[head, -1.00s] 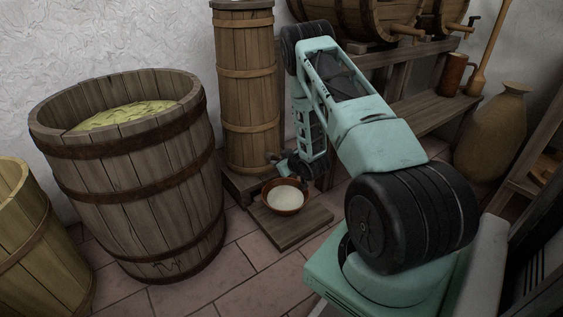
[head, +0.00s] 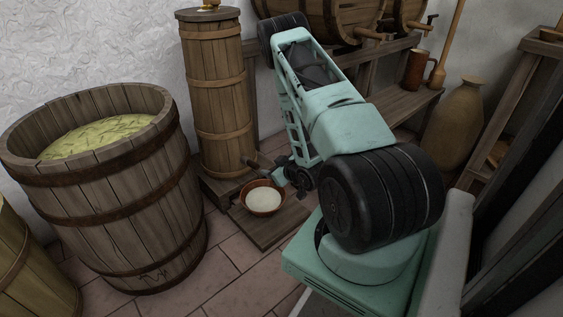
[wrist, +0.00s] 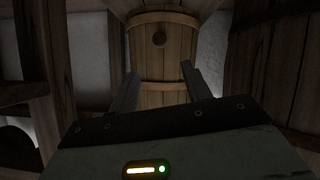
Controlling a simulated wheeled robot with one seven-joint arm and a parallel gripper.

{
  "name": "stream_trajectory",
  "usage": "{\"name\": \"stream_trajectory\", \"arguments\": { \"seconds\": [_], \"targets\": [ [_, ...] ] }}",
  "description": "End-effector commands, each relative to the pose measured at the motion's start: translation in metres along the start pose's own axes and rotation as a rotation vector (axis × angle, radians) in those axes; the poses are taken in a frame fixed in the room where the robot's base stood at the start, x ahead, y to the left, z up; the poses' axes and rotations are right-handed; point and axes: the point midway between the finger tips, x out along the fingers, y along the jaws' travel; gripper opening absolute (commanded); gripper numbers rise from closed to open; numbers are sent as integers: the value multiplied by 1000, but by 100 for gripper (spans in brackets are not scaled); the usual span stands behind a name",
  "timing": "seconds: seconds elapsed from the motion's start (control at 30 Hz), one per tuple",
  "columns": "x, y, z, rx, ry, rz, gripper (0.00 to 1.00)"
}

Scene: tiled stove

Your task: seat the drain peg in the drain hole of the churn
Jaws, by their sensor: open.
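The churn (head: 222,105) is a tall wooden stave cylinder with hoops, left of my arm in the head view. The drain peg (head: 250,162) juts out of the churn's lower side, its inner end hidden in the wall. How deep it sits cannot be told. In the wrist view, the peg's round end (wrist: 158,39) shows on the churn's front (wrist: 165,63), above and beyond my fingertips. My gripper (wrist: 160,68) is open, with nothing between its fingers. In the head view my gripper (head: 283,175) is low, right of the peg and apart from it.
A bowl of whitish liquid (head: 263,199) stands on a low wooden board (head: 262,232) below the peg. A large tub of pale green contents (head: 110,205) stands at left. Barrels on a rack (head: 325,20) are behind my arm. A clay jar (head: 455,125) is at right.

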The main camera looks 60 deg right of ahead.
Motion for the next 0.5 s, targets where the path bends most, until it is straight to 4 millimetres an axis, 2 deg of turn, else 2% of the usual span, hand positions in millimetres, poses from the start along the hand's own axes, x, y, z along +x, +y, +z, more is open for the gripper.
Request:
{"name": "stream_trajectory", "arguments": {
  "seconds": [0.03, 0.2, 0.33, 0.5],
  "targets": [
    [-14, 1, -2, 2, -5, 0, 48],
    [-39, 0, -1, 2, -3, 0, 48],
    [-49, 0, 0, 0, -1, 0, 48],
    [-52, 0, 0, -1, 0, 0, 48]
  ]
}}
